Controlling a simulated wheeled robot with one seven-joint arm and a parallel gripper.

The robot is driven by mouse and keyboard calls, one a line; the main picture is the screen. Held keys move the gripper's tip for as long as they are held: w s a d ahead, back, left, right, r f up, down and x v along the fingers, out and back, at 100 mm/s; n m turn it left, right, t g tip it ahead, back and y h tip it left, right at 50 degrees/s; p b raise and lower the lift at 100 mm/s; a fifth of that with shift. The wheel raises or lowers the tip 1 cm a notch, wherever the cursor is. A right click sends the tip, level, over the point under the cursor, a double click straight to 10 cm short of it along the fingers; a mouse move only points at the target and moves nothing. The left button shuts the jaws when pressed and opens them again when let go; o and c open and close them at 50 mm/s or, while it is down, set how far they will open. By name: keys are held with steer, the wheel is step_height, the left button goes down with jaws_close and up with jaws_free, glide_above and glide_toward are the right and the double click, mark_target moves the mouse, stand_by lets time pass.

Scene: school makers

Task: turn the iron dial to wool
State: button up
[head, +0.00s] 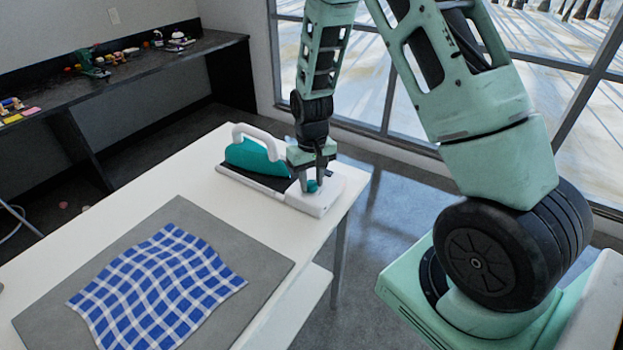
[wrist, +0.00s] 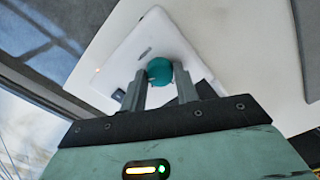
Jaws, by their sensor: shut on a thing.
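The teal iron (head: 256,158) with a white handle rests on its white and black base at the far end of the white table. The teal dial (head: 312,186) sits on the right part of that base. It also shows in the wrist view (wrist: 159,70), between my fingertips. My gripper (head: 315,178) points down over the base and is shut on the dial; it also shows in the wrist view (wrist: 158,82). The dial's markings and its setting cannot be read. A small mark and a small light show on the base (wrist: 125,50) in the wrist view.
A blue and white checked cloth (head: 160,287) lies rumpled on a grey mat (head: 215,225) on the white table (head: 190,185), nearer than the iron. A dark bench (head: 130,68) with small items stands at the back left. Large windows are behind my arm.

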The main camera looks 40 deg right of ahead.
mark_target(311, 183)
steer(key=shift+w, duration=0.1)
steer(key=o, duration=1)
step_height(311, 183, up, 17)
steer(key=shift+r+b, duration=0.2)
steer(key=shift+b, duration=0.8)
